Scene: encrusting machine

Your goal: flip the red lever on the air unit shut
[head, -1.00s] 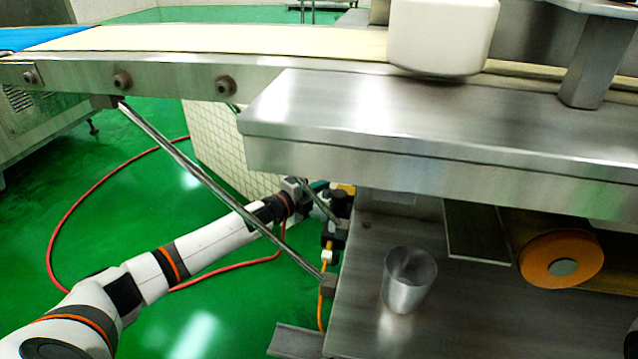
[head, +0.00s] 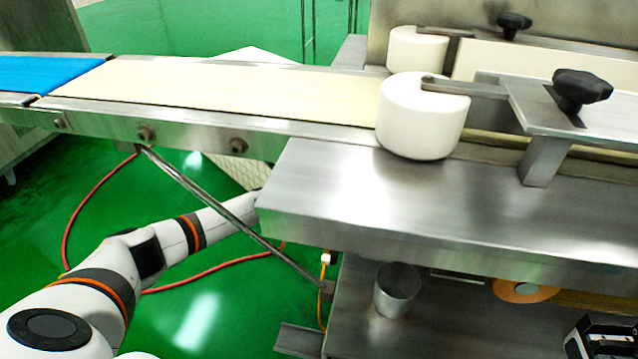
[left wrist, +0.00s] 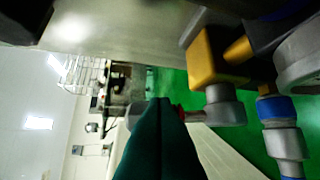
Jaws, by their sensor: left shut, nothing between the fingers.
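In the left wrist view, the dark green fingers of my left gripper (left wrist: 160,105) are closed together with nothing between them. A small bit of red (left wrist: 182,114), perhaps the red lever, shows just behind the fingertips and is mostly hidden by them; I cannot tell whether they touch. The air unit shows as a yellow block (left wrist: 212,58) with grey fittings and a blue ring (left wrist: 277,107) to the right. In the head view, the machine's steel table hides my left gripper and the air unit. A black and silver part (head: 600,338), perhaps of my right gripper, enters at lower right.
The steel table (head: 330,205) overhangs the end of my left arm. A slanted metal strut (head: 215,207) crosses in front of that arm. A metal cup (head: 397,292) stands on the lower shelf. A red hose (head: 75,215) lies on the green floor.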

